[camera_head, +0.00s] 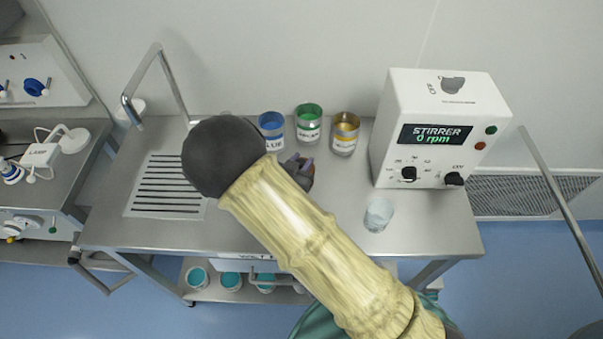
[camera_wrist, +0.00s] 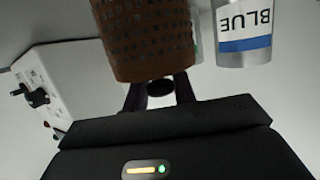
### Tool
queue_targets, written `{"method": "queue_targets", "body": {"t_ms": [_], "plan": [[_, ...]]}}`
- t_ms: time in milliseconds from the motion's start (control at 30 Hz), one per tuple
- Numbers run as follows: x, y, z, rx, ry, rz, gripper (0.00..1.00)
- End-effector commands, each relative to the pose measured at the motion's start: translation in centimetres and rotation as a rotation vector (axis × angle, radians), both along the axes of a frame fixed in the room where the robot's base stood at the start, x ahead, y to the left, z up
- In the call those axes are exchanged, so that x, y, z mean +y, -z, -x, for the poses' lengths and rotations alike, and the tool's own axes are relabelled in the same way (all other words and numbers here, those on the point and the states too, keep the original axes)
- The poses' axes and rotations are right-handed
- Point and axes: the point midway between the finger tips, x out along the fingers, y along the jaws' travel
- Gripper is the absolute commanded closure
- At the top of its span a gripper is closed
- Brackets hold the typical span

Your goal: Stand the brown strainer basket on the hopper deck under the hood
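The brown strainer basket (camera_wrist: 145,35), a perforated cup, fills the upper middle of the wrist view, where the picture is upside down. My gripper (camera_wrist: 160,88) is right at its rim. Its two dark fingers stand apart with a dark rounded piece between them, and the basket hides the tips. I cannot tell whether they are clamped on it. In the head view my gripper (camera_head: 300,170) shows as a dark grey shape over the bench, largely hidden by my arm. The basket is mostly or wholly hidden there. I see no hopper deck or hood.
A white stirrer box (camera_head: 440,130) and a pale cup (camera_head: 378,213) are on the right. A slotted drainer (camera_head: 168,185) and tall tap are left.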

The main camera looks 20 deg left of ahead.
Motion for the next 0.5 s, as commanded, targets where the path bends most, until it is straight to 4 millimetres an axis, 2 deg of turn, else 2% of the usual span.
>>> {"method": "queue_targets", "body": {"t_ms": [33,300,500], "plan": [[-0.08,0.55,0.23,0.014,-0.001,0.003,0.98],[-0.12,0.74,0.32,0.018,0.000,0.005,1.00],[-0.07,-0.01,0.33,0.018,-0.001,0.004,1.00]]}}
